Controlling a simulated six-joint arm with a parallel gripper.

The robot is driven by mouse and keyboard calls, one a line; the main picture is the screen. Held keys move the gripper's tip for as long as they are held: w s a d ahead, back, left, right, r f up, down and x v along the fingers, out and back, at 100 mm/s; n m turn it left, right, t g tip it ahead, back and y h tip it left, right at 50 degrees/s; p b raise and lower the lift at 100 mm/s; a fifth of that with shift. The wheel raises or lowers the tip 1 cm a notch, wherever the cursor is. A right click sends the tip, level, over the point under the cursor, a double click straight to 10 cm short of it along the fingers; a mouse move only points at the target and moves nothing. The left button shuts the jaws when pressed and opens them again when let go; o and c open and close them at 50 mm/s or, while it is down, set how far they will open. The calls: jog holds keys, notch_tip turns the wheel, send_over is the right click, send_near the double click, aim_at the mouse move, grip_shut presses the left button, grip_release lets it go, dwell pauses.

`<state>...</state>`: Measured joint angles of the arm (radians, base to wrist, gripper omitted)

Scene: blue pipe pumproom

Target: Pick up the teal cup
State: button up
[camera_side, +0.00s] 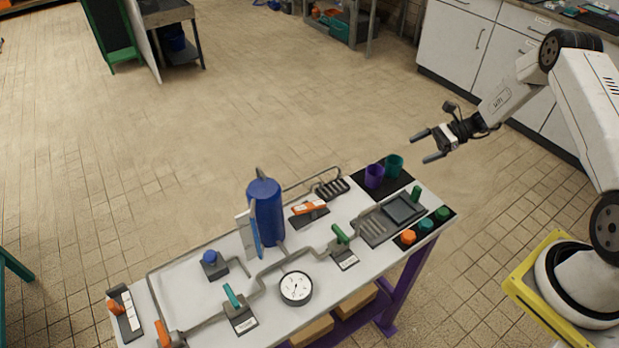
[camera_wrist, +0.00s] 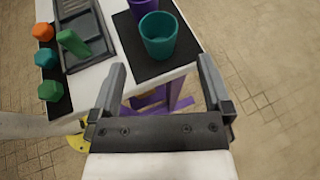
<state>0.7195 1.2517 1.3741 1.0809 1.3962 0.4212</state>
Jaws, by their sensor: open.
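The teal cup (camera_side: 394,166) stands upright on a black mat (camera_side: 399,185) at the table's far right corner. It also shows in the wrist view (camera_wrist: 158,36), ahead of my fingers and near the top middle. A purple cup (camera_side: 374,176) stands just left of it in the side view. My gripper (camera_side: 428,147) is open and empty, above and to the right of the teal cup in the side view. In the wrist view my two fingers (camera_wrist: 166,84) are spread apart, with the cup beyond their tips and not between them.
The white table (camera_side: 205,291) carries pipes, a blue cylinder (camera_side: 266,211), a gauge (camera_side: 295,288) and several valve handles. A grey tray (camera_side: 388,221) with a green handle (camera_wrist: 72,43) and a row of orange, teal and green knobs (camera_side: 426,225) lie near the cups. The floor beyond the table is open.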

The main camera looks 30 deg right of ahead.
aim_at(387, 165)
jog(key=shift+x, duration=3.9)
jog(key=shift+f, duration=0.1)
jog(key=c, duration=1.2)
